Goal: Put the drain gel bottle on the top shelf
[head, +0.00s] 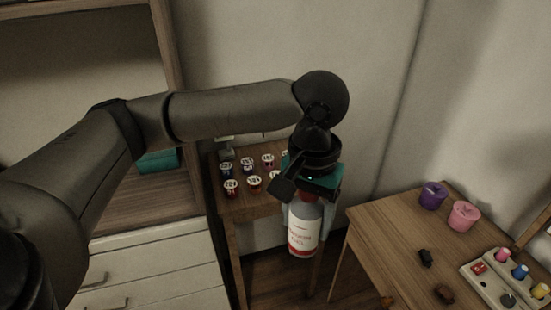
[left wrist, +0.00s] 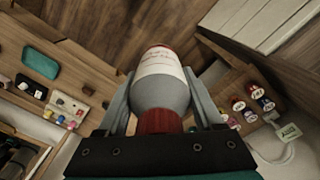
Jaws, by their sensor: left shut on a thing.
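The drain gel bottle (head: 304,232), grey-white with a white and red label, hangs upright below my left gripper (head: 305,200) in the head view. The label is too small to read. In the left wrist view the bottle (left wrist: 162,85) lies between the two fingers of my left gripper (left wrist: 162,100), its dark red cap towards the palm. The gripper is shut on it, and the bottle is held clear of any surface. A wooden shelf unit (head: 163,60) stands at the left in the head view; a board (head: 70,12) crosses its top edge. My right gripper is not in view.
A small wooden table (head: 245,208) behind the bottle bears several small labelled cups. A wooden table (head: 395,225) at the right bears a purple cup (head: 432,196), a pink cup (head: 464,216) and a peg board. White drawers (head: 150,275) stand at the lower left.

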